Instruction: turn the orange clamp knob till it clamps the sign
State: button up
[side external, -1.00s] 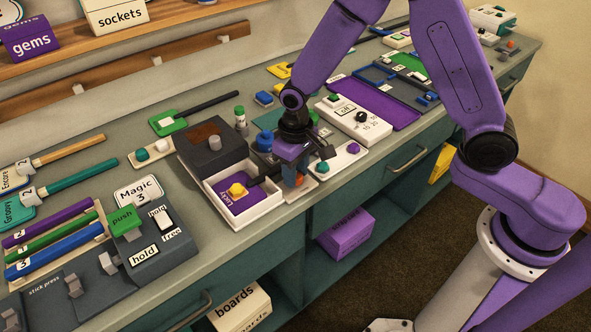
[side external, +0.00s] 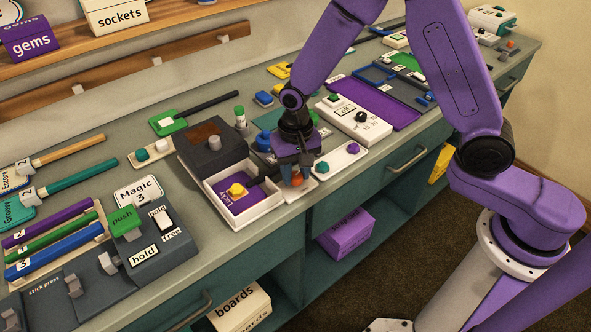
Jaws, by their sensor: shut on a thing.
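The orange knob (side external: 297,181) shows low between my gripper's fingers, on a small pale base (side external: 299,194) right of the white tray. My gripper (side external: 296,177) points down from above and is shut on the orange knob. The hand and fingers hide much of the knob and its clamp. I cannot make out the sign at the clamp, or whether the clamp touches it.
The white tray (side external: 262,211) with a purple card and yellow knob stands close to the left. A white plate with a green knob (side external: 322,167) and a purple knob (side external: 353,148) lies close to the right. The bench's front edge is near.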

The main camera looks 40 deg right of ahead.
aim_at(300, 178)
jog(key=o, duration=1)
jog(key=shift+o, duration=0.2)
jog(key=shift+r, duration=0.1)
notch_tip(300, 178, up, 17)
jog(key=shift+r, duration=0.15)
jog(key=s+d+f+n, duration=0.1)
jog(key=s+d+n, duration=0.3)
jog(key=s, duration=0.4)
jog(key=s+d+f+n, duration=0.1)
jog(key=s+d+n, duration=0.3)
jog(key=s, duration=0.5)
jog(key=s+d+f+n, duration=0.1)
jog(key=s+d+n, duration=0.3)
jog(key=s+n, duration=0.3)
jog(key=shift+s+d+n, duration=0.35)
jog(key=shift+s+n, duration=0.05)
jog(key=shift+s, duration=0.55)
